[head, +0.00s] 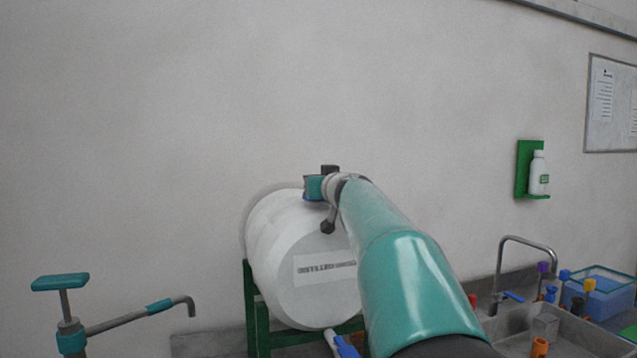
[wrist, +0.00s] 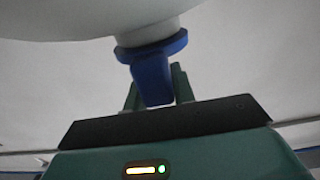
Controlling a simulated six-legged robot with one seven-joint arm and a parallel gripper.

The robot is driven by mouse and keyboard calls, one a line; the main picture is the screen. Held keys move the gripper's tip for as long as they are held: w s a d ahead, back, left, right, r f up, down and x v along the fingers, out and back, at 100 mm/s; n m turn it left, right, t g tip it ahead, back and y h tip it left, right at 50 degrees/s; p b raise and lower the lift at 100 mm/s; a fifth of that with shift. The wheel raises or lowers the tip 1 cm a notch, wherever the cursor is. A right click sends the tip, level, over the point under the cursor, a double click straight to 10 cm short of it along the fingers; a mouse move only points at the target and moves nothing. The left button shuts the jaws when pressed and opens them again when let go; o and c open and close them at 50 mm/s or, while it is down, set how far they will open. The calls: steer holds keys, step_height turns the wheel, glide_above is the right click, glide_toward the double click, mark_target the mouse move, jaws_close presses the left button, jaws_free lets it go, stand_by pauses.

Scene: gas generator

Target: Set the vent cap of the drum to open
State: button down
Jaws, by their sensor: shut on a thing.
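The white drum (head: 300,270) lies on its side on a green stand (head: 250,300) against the wall, with a printed label on its front. Its pale body also fills the top of the wrist view (wrist: 70,15). The vent cap (wrist: 152,70) is blue, with a round flange and a flat tab, on a white neck of the drum. My gripper (wrist: 157,88) has one finger on each side of the tab and is shut on it. In the head view my gripper (head: 318,187) is at the top of the drum, and the cap is hidden there.
A white tap with a blue handle (head: 346,347) is low on the drum's front. A teal-handled pump with a spout (head: 72,335) stands at left. A sink (head: 530,325), its faucet and a blue basket (head: 600,295) are at right. A bottle (head: 538,173) hangs on the wall.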

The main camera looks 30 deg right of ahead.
steer(key=shift+d, duration=0.1)
steer(key=shift+s+d+f+n+y, duration=0.1)
steer(key=shift+d+n+y, duration=0.4)
steer(key=shift+y, duration=0.5)
steer(key=shift+d+n+y, duration=0.2)
steer(key=shift+n+y, duration=0.45)
steer(key=shift+y, duration=0.3)
steer(key=shift+d+n+y, duration=0.25)
steer(key=shift+n+y, duration=0.35)
steer(key=shift+y, duration=0.4)
steer(key=shift+d+n+y, duration=0.2)
steer(key=shift+n+y, duration=0.45)
steer(key=shift+y, duration=0.3)
steer(key=c, duration=1.2)
jaws_free()
steer(key=shift+o, duration=0.2)
steer(key=s+d, duration=0.2)
steer(key=s, duration=1.1)
steer(key=shift+s+d, duration=0.15)
steer(key=shift+s, duration=0.15)
